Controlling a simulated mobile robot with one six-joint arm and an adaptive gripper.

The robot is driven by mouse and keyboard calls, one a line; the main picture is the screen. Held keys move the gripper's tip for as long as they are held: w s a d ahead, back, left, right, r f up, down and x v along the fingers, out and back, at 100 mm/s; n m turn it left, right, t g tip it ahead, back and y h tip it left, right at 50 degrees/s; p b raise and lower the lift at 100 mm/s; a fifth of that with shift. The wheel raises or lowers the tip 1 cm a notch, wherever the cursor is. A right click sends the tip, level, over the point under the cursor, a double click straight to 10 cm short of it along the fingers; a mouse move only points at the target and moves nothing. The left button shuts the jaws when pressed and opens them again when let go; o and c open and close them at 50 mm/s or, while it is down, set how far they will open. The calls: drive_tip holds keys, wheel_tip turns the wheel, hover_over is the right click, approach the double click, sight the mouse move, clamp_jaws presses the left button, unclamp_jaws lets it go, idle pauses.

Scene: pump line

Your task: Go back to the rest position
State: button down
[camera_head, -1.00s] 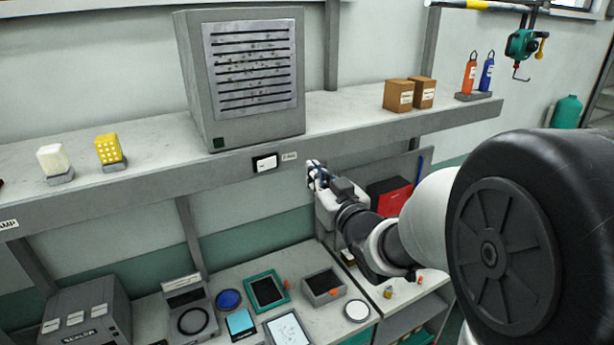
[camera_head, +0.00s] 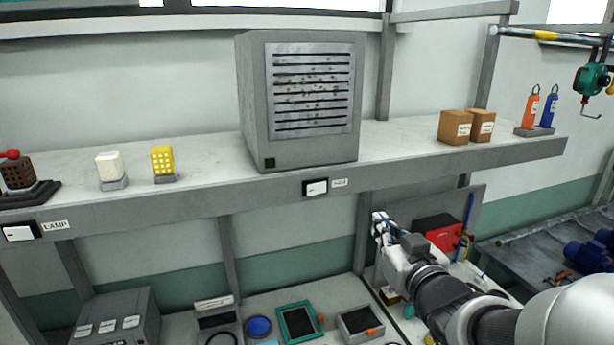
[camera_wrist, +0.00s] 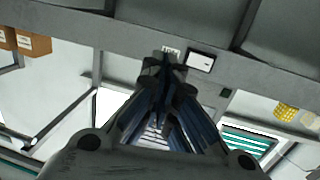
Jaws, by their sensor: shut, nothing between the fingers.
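My gripper (camera_head: 381,226) is in front of the grey wall below the shelf, right of the switch (camera_head: 315,188) on the shelf's front edge. In the wrist view my gripper (camera_wrist: 165,72) has its dark fingers together, with nothing seen between them. The same switch shows in the wrist view (camera_wrist: 201,61) just beyond and right of the fingertips. The fingertips appear apart from the shelf edge in the head view. My arm reaches in from the lower right.
The bench below holds a teal-framed tray (camera_head: 299,322), a blue disc (camera_head: 258,327) and a red box (camera_head: 438,232). A hoist (camera_head: 592,79) hangs at right.

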drive_tip(key=s+f+m+g+h+b, duration=0.1)
drive_tip(key=s+f+g+h+b, duration=0.15)
drive_tip(key=s+f+b, duration=0.55)
drive_tip(key=s+f+m+g+h+b, duration=0.1)
drive_tip(key=s+f+g+b, duration=0.35)
drive_tip(key=f, duration=0.65)
drive_tip(key=s+a+f+g+y+b, duration=0.1)
drive_tip(key=s+a+f+g+b, duration=0.1)
drive_tip(key=s+f, duration=0.4)
drive_tip(key=s+a+f+g+b, duration=0.2)
drive_tip(key=s+f+b, duration=0.3)
drive_tip(key=s, duration=0.4)
drive_tip(key=shift+s+a+f+n+g+y, duration=0.3)
drive_tip(key=shift+s+a+f+g+y, duration=0.1)
drive_tip(key=shift+g, duration=0.3)
drive_tip(key=shift+a, duration=0.1)
